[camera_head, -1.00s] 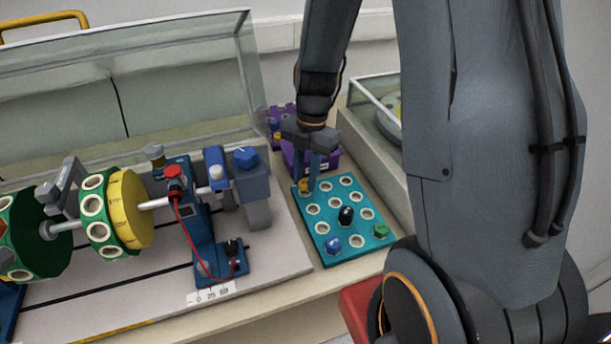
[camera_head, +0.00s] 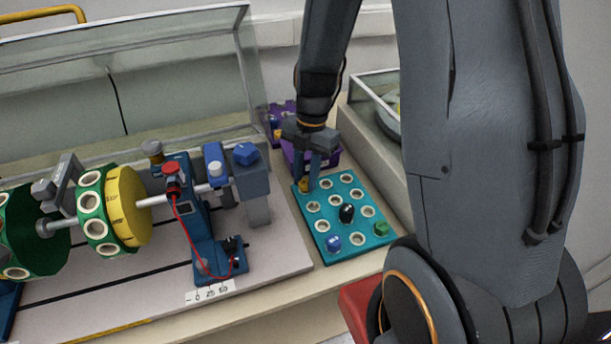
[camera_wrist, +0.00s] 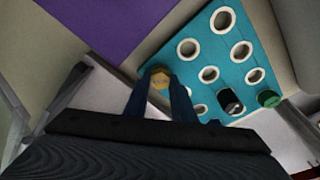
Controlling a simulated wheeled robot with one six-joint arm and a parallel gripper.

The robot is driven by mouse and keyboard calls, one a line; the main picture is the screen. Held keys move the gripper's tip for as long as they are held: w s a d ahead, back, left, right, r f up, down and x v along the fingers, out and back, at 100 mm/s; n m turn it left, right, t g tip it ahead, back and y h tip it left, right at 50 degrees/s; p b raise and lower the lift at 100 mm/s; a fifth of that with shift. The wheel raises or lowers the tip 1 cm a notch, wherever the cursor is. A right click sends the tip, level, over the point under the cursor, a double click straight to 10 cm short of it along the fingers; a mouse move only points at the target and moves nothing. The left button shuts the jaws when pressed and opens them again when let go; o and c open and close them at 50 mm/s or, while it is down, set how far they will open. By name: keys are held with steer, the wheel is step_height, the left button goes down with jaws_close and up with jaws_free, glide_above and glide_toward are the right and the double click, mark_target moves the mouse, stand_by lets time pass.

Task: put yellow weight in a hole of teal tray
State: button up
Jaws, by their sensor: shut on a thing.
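The yellow weight (camera_wrist: 160,80) is between my gripper's (camera_wrist: 160,88) fingertips in the wrist view, and the jaws are shut on it. In the head view the yellow weight (camera_head: 304,186) shows just below my gripper (camera_head: 314,182), at the far left corner of the teal tray (camera_head: 365,242). The teal tray (camera_wrist: 205,70) has several white-rimmed holes. A black weight (camera_head: 346,213), a blue weight (camera_head: 334,242) and a green weight (camera_head: 381,229) stand in it. Whether the yellow weight is in the corner hole or just over it, I cannot tell.
A purple bin (camera_head: 328,158) stands right behind the tray. A rotor rig with green and yellow discs (camera_head: 128,207) and a blue stand (camera_head: 212,235) is to the left. A glass-walled case (camera_head: 370,85) is at the right. Several tray holes are empty.

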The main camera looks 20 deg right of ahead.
steer(key=shift+f, duration=0.4)
steer(key=o, duration=1.1)
steer(key=shift+w+d+r+b, duration=0.15)
steer(key=shift+r+b, duration=0.15)
steer(key=shift+r, duration=1)
steer(key=shift+w+d+r+b, duration=0.1)
steer(key=shift+d+r+b, duration=0.15)
steer(key=shift+r, duration=1)
steer(key=shift+w+d+r+b, duration=0.1)
steer(key=shift+r+b, duration=0.2)
steer(key=shift+r, duration=1)
